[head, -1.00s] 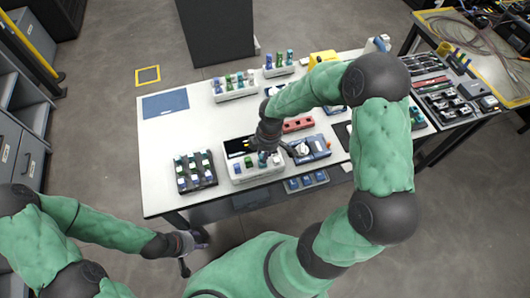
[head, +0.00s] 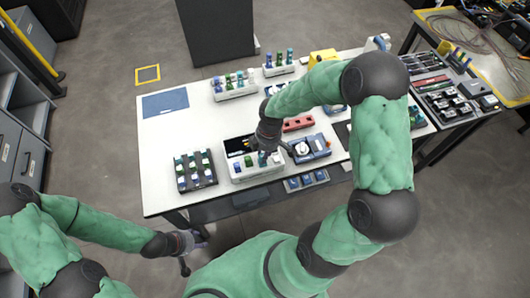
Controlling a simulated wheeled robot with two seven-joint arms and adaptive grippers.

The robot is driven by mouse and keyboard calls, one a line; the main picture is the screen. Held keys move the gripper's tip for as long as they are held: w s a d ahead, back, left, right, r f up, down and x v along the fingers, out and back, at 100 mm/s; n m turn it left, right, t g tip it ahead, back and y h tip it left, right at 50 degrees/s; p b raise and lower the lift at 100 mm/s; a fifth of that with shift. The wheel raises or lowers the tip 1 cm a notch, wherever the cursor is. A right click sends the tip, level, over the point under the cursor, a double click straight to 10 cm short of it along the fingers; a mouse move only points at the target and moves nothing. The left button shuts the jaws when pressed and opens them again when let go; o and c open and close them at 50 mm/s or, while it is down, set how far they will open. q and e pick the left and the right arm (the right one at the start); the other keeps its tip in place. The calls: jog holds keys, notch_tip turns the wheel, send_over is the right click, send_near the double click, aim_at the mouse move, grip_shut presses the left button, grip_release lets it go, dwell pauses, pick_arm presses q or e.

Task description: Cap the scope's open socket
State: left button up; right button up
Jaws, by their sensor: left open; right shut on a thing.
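My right gripper (head: 268,154) reaches down over the front white rack (head: 254,172) in the middle of the table. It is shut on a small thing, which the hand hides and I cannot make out. The rack holds several small coloured pieces. A blue and grey device (head: 313,149) with a round white part sits just right of that gripper; I cannot tell whether it is the scope. No open socket or cap can be made out at this size. My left gripper (head: 187,252) is open and empty, low in front of the table's front edge.
A dark rack (head: 196,182) with several pieces stands left of the white rack. A red block (head: 298,123) lies behind the device. Two more white racks stand at the back. A blue mat (head: 165,104) lies at the far left, with bare white table in front.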

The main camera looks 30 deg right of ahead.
jog(key=shift+f+b, duration=0.6)
jog(key=shift+f, duration=0.35)
dwell(0.8)
jog(key=o, duration=1)
jog(key=shift+o, duration=0.2)
jog(key=shift+r, duration=0.1)
jog(key=shift+r+p, duration=2.6)
jog(key=shift+r, duration=0.35)
